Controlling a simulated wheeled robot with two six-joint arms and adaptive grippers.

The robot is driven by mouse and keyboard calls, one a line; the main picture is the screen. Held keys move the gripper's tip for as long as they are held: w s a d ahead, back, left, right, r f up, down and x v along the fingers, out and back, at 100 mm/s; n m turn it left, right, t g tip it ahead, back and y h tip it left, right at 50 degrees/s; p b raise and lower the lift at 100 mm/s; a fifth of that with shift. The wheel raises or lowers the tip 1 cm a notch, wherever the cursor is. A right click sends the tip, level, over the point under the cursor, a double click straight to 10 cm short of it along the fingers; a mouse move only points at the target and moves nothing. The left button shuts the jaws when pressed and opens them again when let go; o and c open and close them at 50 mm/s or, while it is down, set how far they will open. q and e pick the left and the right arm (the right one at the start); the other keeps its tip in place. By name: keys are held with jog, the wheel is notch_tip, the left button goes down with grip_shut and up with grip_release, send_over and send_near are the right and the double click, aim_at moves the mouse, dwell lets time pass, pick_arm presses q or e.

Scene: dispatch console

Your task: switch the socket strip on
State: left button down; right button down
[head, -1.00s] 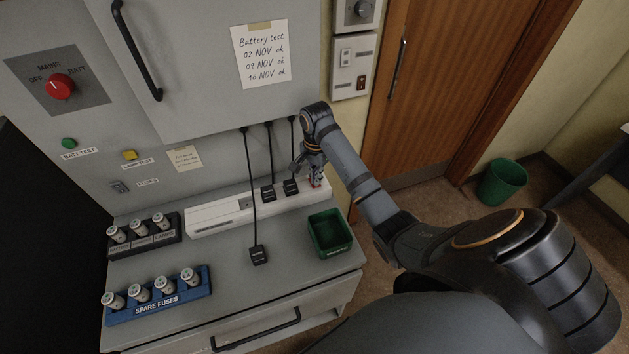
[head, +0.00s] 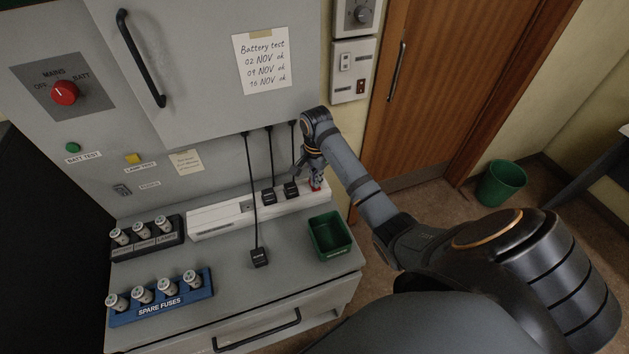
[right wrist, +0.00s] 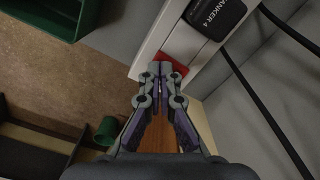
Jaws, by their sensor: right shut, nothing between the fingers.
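The white socket strip (head: 224,216) lies along the back of the console's ledge. Its red switch (head: 316,184) is at the right end and also shows in the right wrist view (right wrist: 178,66). My right gripper (head: 314,178) is shut and empty, with its fingertips (right wrist: 161,70) at the edge of the red switch. They look to be touching it or just above it; I cannot tell which. The fingers partly cover the switch, and whether it is lit or pressed is unclear. Two black plugs (head: 291,190) sit in the strip near that end. My left gripper is not in view.
A third black plug (head: 259,257) lies on the ledge on its cable, off the strip. A green tray (head: 347,250) stands at the ledge's right front. Black cables hang from the cabinet beside my gripper. Fuse holders (head: 160,312) stand at left.

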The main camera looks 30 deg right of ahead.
jog(key=shift+r+p, duration=2.05)
jog(key=shift+p, duration=0.2)
jog(key=shift+r, duration=0.9)
jog(key=shift+s+f, duration=0.1)
